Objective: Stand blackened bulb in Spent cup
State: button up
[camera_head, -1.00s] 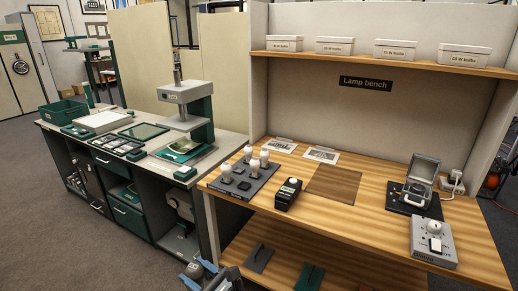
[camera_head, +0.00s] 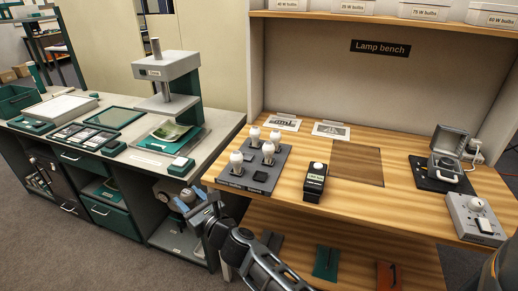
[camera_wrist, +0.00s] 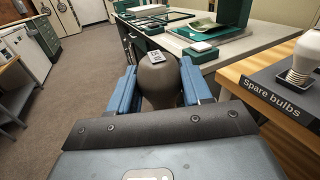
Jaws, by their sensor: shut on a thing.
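My gripper (camera_head: 190,203) is in front of the gap between the grey counter and the wooden lamp bench, below the bench top level. In the wrist view its blue fingers (camera_wrist: 158,78) are shut on a dark grey-brown rounded bulb (camera_wrist: 158,92), which has a small white patterned tag near its top. The bulb's lower part is hidden behind the gripper body. I cannot make out a cup marked Spent in either view.
The Spare bulbs tray (camera_head: 232,184) holds several white bulbs at the bench's left edge, and shows in the wrist view (camera_wrist: 276,97). A black device (camera_head: 315,182) stands beside it. A brown mat (camera_head: 358,165) lies clear. An open-lidded case (camera_head: 446,165) and grey box (camera_head: 474,217) stand right.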

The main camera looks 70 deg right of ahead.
jog(key=s+d+r+m+g+h+b, duration=0.3)
jog(key=s+d+m+g+h, duration=0.2)
jog(key=d, duration=0.7)
jog(key=s+d+r+m+g+h+b, duration=0.2)
jog(key=s+d+r+m+g+h, duration=0.25)
jog(key=d, duration=0.65)
jog(key=shift+h, duration=0.25)
jog(key=f+b, duration=0.2)
jog(key=s+f+b, duration=0.1)
jog(key=f+b, duration=0.3)
jog(key=f, duration=0.1)
jog(key=shift+s+f, duration=0.1)
jog(key=shift+s, duration=0.05)
jog(key=shift+a+p, duration=0.1)
jog(key=shift+p, duration=0.25)
dwell(0.3)
jog(key=shift+f+b, duration=0.5)
jog(key=shift+f, duration=0.1)
dwell(0.4)
jog(key=o, duration=0.7)
jog(key=shift+o, duration=0.2)
jog(key=v, duration=1.1)
jog(key=shift+p, duration=0.4)
